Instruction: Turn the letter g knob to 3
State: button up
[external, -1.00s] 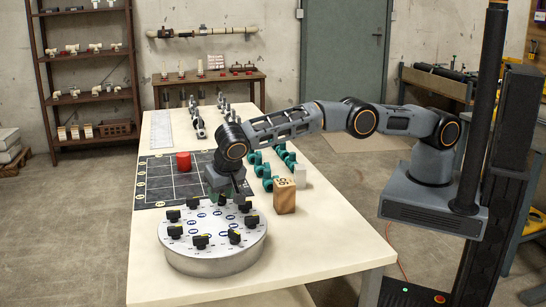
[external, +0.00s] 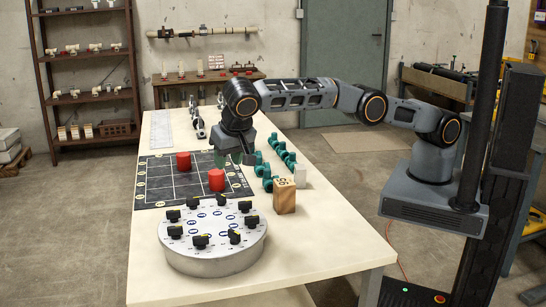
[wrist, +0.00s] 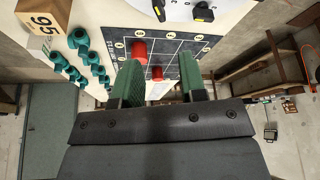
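A round grey-white dial plate (external: 213,263) stands at the near end of the table. It carries several black knobs around its top, including one at the front (external: 200,241), with blue markings and small print. The letters are too small to read, so I cannot tell which knob is g or where it points. In the wrist view part of the plate (wrist: 183,7) shows at the top with a knob (wrist: 203,13) at its edge. My gripper (external: 234,160) is above the table behind the plate, apart from the knobs. In the wrist view its green fingers (wrist: 158,82) are apart with nothing between them.
A dark grid board (external: 160,185) lies behind the plate with two red cylinders (external: 183,161) (external: 216,180) on it. A wooden numbered block (external: 285,197), a pale cube (external: 300,178) and several teal pipe pieces (external: 267,172) stand to the right. The table's front right is clear.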

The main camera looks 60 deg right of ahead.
jog(key=shift+s+a+r, duration=0.1)
jog(key=shift+s+r, duration=0.15)
jog(key=shift+r, duration=0.4)
